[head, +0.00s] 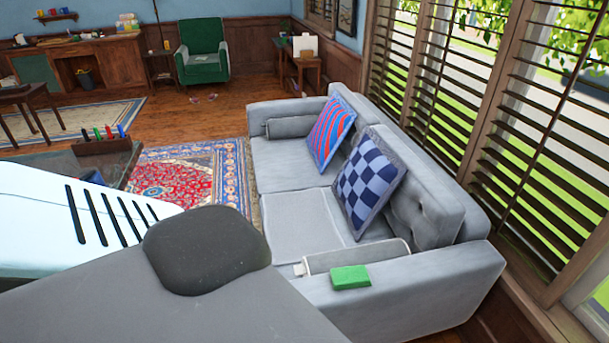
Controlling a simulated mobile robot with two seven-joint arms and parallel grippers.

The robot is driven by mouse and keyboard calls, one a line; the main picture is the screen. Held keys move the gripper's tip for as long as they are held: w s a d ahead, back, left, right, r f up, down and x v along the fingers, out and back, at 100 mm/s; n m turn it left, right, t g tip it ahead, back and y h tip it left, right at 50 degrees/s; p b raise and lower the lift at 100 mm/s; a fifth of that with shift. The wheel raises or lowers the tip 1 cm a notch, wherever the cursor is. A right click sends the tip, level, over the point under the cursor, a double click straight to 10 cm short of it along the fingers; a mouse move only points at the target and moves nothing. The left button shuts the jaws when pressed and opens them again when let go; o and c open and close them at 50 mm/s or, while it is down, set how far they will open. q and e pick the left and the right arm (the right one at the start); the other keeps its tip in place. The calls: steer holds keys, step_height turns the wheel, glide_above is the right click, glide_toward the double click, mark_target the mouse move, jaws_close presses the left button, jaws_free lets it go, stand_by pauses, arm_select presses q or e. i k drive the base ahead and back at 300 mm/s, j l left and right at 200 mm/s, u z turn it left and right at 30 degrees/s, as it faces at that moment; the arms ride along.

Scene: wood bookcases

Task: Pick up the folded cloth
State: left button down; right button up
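A small green folded item (350,277), which looks like the folded cloth, lies flat on the near arm of the grey sofa (420,295). It sits close to the arm's inner edge, beside a grey bolster cushion (357,256). Nothing touches it from above. White and grey parts of my own body fill the lower left of the head view and hide what is behind them. Neither of my grippers shows in this view.
A striped cushion (331,132) and a checked cushion (367,184) lean on the sofa back. Slatted blinds (480,110) stand behind the sofa. A dark table (60,170) with several pens is at the left. A patterned rug (195,180) covers open floor between them.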

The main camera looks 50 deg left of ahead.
mark_target(345, 277)
steer(key=u, duration=1.15)
steer(key=z, duration=1.3)
steer(key=u, duration=1.3)
